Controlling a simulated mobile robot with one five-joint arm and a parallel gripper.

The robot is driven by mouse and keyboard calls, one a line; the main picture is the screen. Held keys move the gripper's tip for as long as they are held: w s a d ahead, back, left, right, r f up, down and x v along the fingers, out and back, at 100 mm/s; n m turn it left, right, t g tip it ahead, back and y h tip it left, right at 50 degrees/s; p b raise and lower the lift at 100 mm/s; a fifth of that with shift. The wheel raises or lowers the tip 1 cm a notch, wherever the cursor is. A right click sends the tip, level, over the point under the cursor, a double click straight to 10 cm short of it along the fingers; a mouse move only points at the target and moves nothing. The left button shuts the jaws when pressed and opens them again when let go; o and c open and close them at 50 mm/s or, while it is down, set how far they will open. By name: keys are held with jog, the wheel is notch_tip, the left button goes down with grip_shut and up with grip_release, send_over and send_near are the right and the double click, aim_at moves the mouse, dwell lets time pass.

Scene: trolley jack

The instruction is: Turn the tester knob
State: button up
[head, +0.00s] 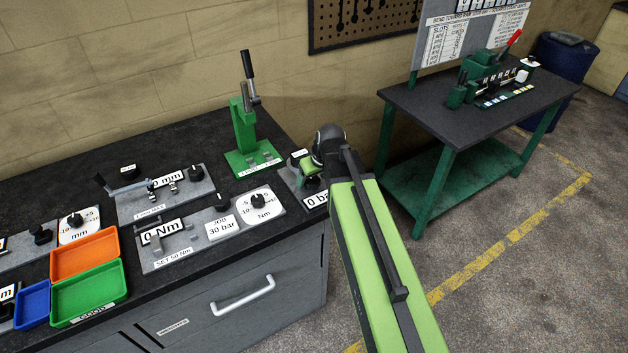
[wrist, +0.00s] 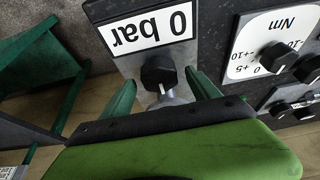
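The tester panel with a "0 bar" display (wrist: 152,24) fills the middle of the wrist view, upside down. Its display also shows in the head view (head: 316,200), partly covered by my arm. The black tester knob (wrist: 159,73), with a white mark, sits below the display in the wrist view. My gripper (wrist: 161,80) is open, with one green finger on each side of the knob. I cannot tell whether either finger touches it. In the head view my gripper (head: 304,170) is over the tester at the bench's right end, mostly hiding it.
Left of the tester is a panel with an Nm dial (head: 264,201) and a "JOB 30 bar" card (head: 222,226). A green lever press (head: 246,130) stands behind. Orange (head: 86,253) and green (head: 90,292) trays lie further left. A green-legged table (head: 470,105) stands to the right.

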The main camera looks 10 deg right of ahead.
jog(key=c, duration=1.3)
jog(key=m+h, duration=0.1)
jog(key=m, duration=0.3)
jog(key=shift+a+m+h, duration=0.15)
jog(key=shift+m+h, duration=0.25)
jog(key=shift+a+m+h, duration=0.1)
jog(key=shift+m+h, duration=0.7)
jog(key=shift+m, duration=1.4)
jog(key=o, duration=1.4)
jog(key=shift+r, duration=0.1)
